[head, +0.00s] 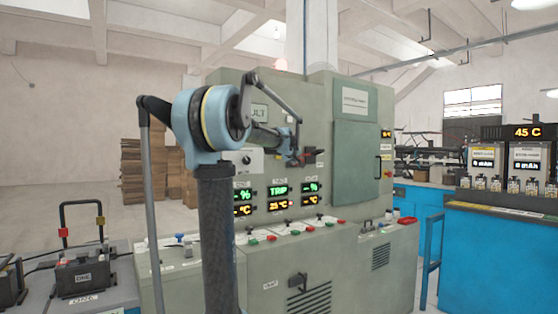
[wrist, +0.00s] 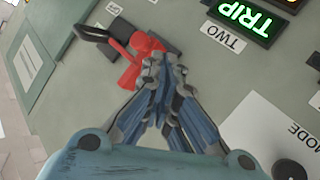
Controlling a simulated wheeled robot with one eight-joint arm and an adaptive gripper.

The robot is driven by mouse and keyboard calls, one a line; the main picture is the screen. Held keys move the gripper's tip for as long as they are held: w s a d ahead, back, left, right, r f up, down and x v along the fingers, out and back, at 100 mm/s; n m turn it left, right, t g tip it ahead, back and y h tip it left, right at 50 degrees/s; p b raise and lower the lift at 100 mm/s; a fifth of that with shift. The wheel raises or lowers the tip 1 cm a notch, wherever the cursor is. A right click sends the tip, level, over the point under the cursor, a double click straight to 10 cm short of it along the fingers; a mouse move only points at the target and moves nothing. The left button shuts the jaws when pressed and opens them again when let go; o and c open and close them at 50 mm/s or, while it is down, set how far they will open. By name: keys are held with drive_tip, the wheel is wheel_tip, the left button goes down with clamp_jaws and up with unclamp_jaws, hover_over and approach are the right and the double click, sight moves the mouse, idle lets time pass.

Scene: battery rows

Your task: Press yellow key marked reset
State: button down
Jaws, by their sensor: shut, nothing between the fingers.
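No key that I can make out as yellow and marked reset shows in either view; small labels are too small or turned to read. My gripper (head: 296,158) is in front of the grey-green control cabinet (head: 343,95), above the lit TRIP display (head: 279,190). In the wrist view, my gripper (wrist: 165,72) has its fingers together and empty. Its tips overlap a red part (wrist: 138,68) with a red and black handle on the panel; I cannot tell whether they touch. The TRIP display (wrist: 243,20) and a TWO label (wrist: 223,36) are up and right of the tips.
A sloped ledge with small red, green and white parts (head: 290,232) runs below the displays. A MODE label (wrist: 297,131) and dark knob (wrist: 289,170) are at lower right in the wrist view. A blue bench (head: 495,260) stands right; a battery (head: 82,276) sits left.

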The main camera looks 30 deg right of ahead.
drive_tip(key=w, duration=0.8)
drive_tip(key=shift+a, duration=0.35)
drive_tip(key=shift+w, duration=0.75)
idle(1.9)
idle(0.4)
drive_tip(key=shift+s, duration=0.85)
drive_tip(key=s, duration=0.5)
drive_tip(key=shift+d, duration=0.25)
idle(0.5)
